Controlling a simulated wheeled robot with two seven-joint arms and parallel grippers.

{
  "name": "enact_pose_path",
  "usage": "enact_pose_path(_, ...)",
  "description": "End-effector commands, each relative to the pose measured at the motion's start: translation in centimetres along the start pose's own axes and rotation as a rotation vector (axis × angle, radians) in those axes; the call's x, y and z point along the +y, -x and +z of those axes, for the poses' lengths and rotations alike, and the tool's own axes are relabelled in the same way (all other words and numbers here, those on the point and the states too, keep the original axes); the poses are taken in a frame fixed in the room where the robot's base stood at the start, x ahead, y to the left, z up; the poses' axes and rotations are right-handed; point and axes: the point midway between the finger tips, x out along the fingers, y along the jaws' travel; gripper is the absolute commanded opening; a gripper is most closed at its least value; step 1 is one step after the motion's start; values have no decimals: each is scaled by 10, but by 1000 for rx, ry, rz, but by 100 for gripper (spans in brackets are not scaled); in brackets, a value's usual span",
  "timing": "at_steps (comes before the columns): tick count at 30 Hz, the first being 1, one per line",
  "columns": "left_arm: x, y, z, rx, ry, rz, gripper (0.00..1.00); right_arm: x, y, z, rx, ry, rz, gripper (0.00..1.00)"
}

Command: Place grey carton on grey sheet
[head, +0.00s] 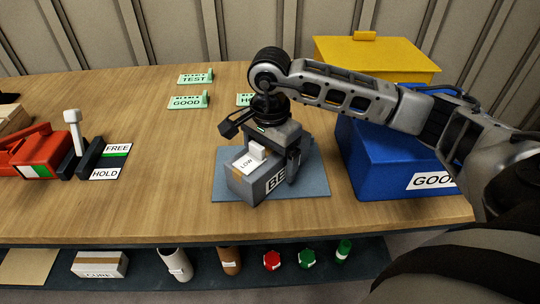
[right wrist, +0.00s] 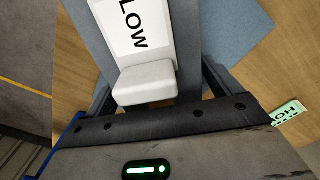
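The grey carton (head: 262,180) has a white LOW label and a white knob on top, and partly hidden lettering on its front. It also shows in the right wrist view (right wrist: 88,40). My right gripper (head: 283,165) comes from above, its fingers along opposite sides of the carton, and looks shut on it; the far finger is hidden. The grey sheet (head: 315,180) lies flat on the table under the carton. The carton's near corner reaches the sheet's front edge; I cannot tell whether it touches the sheet. My left gripper is out of view.
A blue GOOD bin (head: 385,165) stands close right of the sheet, with a yellow box (head: 375,55) behind. A red device (head: 30,150) with a FREE/HOLD lever is at left. The wood between is clear.

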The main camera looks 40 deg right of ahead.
Motion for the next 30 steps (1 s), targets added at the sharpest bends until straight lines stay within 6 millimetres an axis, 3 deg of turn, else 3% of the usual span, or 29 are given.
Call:
enact_pose_path(8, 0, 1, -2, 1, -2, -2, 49, -1, 13, 0, 0, -1, -3, 90)
enact_pose_path(22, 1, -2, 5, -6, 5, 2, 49, -1, 107, 0, 1, -1, -3, 90)
enact_pose_path(30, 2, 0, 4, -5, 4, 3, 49, 0, 123, 0, 0, -1, 1, 90)
